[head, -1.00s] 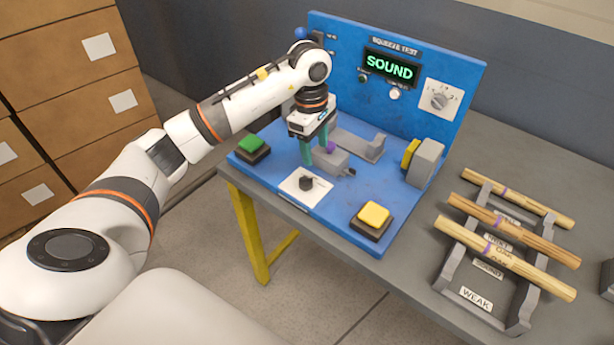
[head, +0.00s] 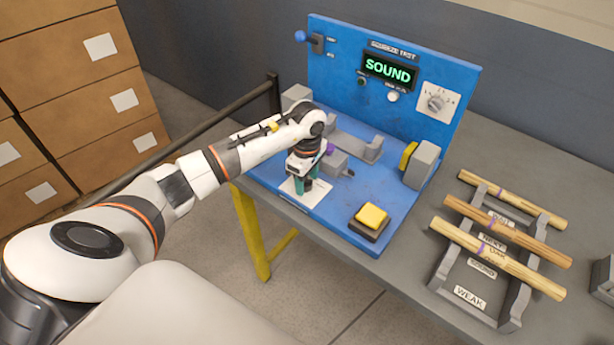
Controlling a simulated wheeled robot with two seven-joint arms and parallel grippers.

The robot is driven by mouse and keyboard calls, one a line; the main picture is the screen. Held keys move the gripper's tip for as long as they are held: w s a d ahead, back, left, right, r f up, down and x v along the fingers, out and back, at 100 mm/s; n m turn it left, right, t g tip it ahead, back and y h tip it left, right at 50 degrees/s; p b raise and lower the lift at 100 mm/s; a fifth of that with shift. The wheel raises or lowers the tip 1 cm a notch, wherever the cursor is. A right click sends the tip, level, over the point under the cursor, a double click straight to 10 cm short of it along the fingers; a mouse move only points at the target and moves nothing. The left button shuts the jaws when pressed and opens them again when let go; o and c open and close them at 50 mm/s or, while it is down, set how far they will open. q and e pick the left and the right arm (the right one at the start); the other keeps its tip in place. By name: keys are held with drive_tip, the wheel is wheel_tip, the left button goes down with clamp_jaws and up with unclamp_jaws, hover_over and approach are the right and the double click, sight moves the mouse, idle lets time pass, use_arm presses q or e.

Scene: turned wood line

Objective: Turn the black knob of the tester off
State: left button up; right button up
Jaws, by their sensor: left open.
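The blue tester (head: 345,215) stands on the grey bench, and its display (head: 388,70) reads SOUND in green. The black knob sits on a white plate (head: 320,190) at the front of the tester's base. My left gripper (head: 305,188) points down over that plate, its teal fingers open and low around the knob's place. The fingers hide most or all of the knob, so its pointer direction and any contact cannot be told. My right gripper is not in view.
A yellow button (head: 373,215) is right of the plate. A grey clamp block (head: 337,163) lies just behind my gripper. A rack (head: 510,312) with wooden rods stands right.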

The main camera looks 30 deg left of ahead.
use_arm(q)
drive_tip(key=shift+c, duration=0.4)
drive_tip(key=c, duration=0.9)
drive_tip(key=shift+n, duration=0.3)
drive_tip(key=n+b, duration=0.1)
drive_tip(key=n, duration=0.2)
drive_tip(key=shift+w+f+b, duration=0.1)
drive_tip(key=shift+b, duration=0.3)
drive_tip(key=n+b, duration=0.1)
drive_tip(key=n, duration=0.4)
drive_tip(key=n+b, duration=0.1)
drive_tip(key=n, duration=0.3)
drive_tip(key=shift+w+a, duration=0.1)
drive_tip(key=shift+a, duration=0.05)
drive_tip(key=n, duration=0.5)
drive_tip(key=shift+n, duration=0.3)
